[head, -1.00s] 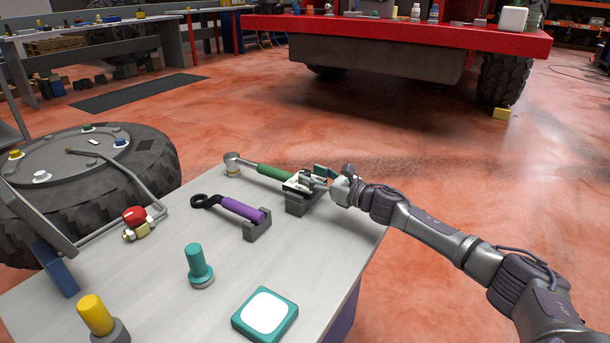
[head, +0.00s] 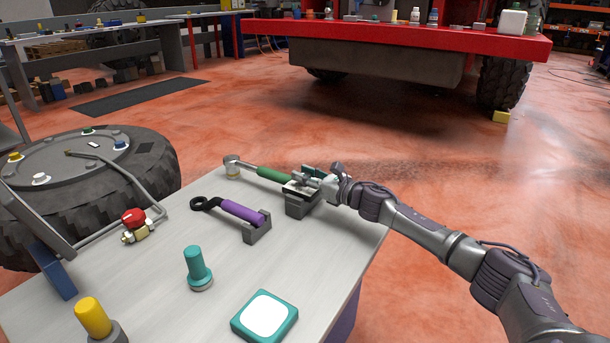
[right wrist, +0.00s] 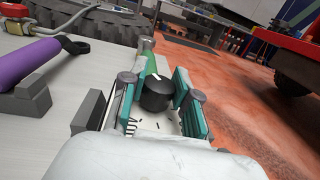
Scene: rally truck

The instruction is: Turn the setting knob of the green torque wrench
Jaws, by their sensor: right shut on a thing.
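The green torque wrench (head: 273,174) lies near the table's far edge in the head view, its silver head to the left. Its right end rests at a dark grey support block (head: 299,206). My right gripper (head: 305,180) is at that end. In the right wrist view, the black setting knob (right wrist: 156,92) with a white mark sits between the teal pads of my right gripper (right wrist: 157,95), which is shut on it. The green handle (right wrist: 152,66) runs away behind the knob. My left gripper is not in view.
A purple-handled wrench (head: 242,212) lies in its own holder close by on the left. A teal knob (head: 198,266), a yellow knob (head: 93,316), a teal-framed white pad (head: 265,316) and a red valve (head: 133,216) are on the table (head: 170,306). Open floor lies beyond.

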